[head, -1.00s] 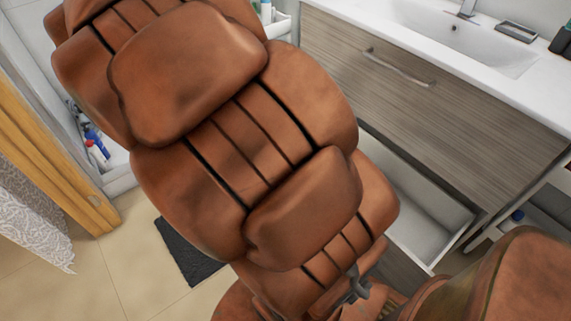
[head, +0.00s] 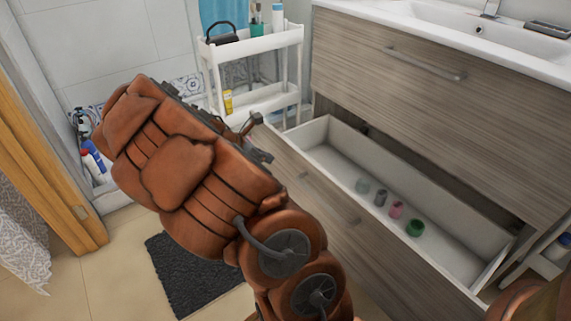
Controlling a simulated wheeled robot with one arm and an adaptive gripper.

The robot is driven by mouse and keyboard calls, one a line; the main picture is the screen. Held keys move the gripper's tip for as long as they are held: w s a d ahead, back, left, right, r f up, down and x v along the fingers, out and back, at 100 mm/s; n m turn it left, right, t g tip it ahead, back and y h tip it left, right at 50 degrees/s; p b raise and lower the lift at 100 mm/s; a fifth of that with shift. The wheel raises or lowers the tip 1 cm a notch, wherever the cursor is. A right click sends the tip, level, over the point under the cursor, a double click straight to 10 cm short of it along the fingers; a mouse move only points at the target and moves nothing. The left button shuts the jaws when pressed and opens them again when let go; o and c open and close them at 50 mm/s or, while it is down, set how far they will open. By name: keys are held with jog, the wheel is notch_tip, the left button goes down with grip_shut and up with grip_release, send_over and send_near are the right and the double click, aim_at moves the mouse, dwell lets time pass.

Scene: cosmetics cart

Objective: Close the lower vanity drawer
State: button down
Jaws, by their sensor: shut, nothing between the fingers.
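The lower vanity drawer (head: 440,245) is pulled out below the closed upper drawer. Its pale interior and wood-grain front (head: 345,215) show, and a few small round items, grey, pink and green, lie inside. My gripper (head: 257,138) is shut and empty, at the far left end of the drawer front. My rust-coloured arm partly hides it, and I cannot tell whether it touches the front. My arm also covers part of the floor before the drawer.
A white shelf cart (head: 255,48) with bottles stands left of the vanity (head: 430,110). A dark mat (head: 190,280) lies on the tiled floor. Bottles (head: 92,160) stand by the left wall, near a wooden door frame (head: 45,170). The sink is above the drawers.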

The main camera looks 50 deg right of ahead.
aim_at(302, 162)
jog(key=shift+s+d+r+b+x, duration=0.15)
jog(key=shift+d+r+b+x, duration=0.45)
jog(key=shift+x, duration=1.45)
jog(key=shift+s+r+b+x, duration=0.1)
jog(key=shift+b+x, duration=0.95)
jog(key=shift+x, duration=1.05)
jog(key=shift+s+d+r+b+x, duration=0.25)
jog(key=shift+b+x, duration=0.55)
jog(key=shift+x, duration=1.25)
jog(key=shift+w+d, duration=0.1)
jog(key=shift+d+r, duration=0.1)
